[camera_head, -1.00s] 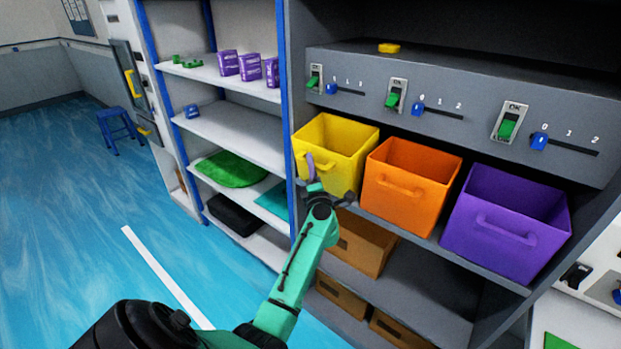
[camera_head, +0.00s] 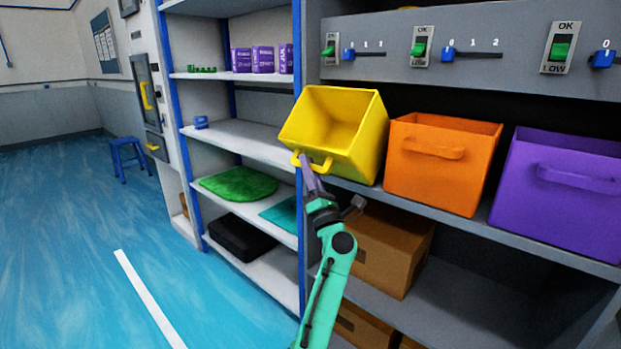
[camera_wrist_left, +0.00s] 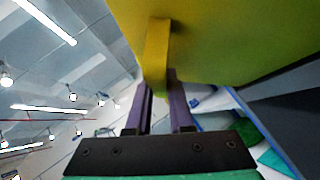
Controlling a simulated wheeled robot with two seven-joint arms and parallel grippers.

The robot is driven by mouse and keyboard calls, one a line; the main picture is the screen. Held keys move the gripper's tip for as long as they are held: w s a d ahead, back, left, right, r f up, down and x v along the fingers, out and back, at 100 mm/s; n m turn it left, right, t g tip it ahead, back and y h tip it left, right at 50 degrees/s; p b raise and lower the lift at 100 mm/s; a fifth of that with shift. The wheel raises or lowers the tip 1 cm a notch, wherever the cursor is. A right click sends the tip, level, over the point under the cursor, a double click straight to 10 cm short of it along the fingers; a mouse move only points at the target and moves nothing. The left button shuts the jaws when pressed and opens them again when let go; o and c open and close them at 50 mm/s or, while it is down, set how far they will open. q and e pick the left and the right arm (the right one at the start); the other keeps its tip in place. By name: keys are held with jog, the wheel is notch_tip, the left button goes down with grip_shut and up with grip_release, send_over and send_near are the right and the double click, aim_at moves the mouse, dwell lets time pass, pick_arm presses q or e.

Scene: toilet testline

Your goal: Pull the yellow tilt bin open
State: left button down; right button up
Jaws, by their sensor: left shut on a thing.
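The yellow tilt bin (camera_head: 352,134) is tipped forward on the shelf, its open top facing out toward me and its empty inside showing. Its yellow handle (camera_head: 314,163) sticks out at the lower front. My left gripper (camera_head: 308,172) is shut on this handle, with its arm coming from below. In the left wrist view the handle (camera_wrist_left: 157,50) runs down between the two purple fingers of the gripper (camera_wrist_left: 163,100), and the bin's yellow front (camera_wrist_left: 235,40) fills the upper right. My right gripper is not in view.
An orange bin (camera_head: 440,175) and a purple bin (camera_head: 560,205) stand upright to the right. Switches and sliders sit on the grey panel (camera_head: 390,50) above. A cardboard box (camera_head: 395,250) is on the shelf below. A blue stool (camera_head: 128,158) stands on open floor at left.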

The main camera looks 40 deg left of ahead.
pick_arm(q)
jog(key=c, duration=0.8)
grip_release()
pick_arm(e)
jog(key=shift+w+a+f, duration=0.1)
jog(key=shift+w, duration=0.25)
pick_arm(q)
jog(key=shift+f, duration=0.1)
jog(key=shift+s+d+f, duration=0.1)
jog(key=shift+d+f, duration=0.05)
jog(key=shift+d, duration=0.1)
jog(key=b+v, duration=0.3)
jog(key=v, duration=1.1)
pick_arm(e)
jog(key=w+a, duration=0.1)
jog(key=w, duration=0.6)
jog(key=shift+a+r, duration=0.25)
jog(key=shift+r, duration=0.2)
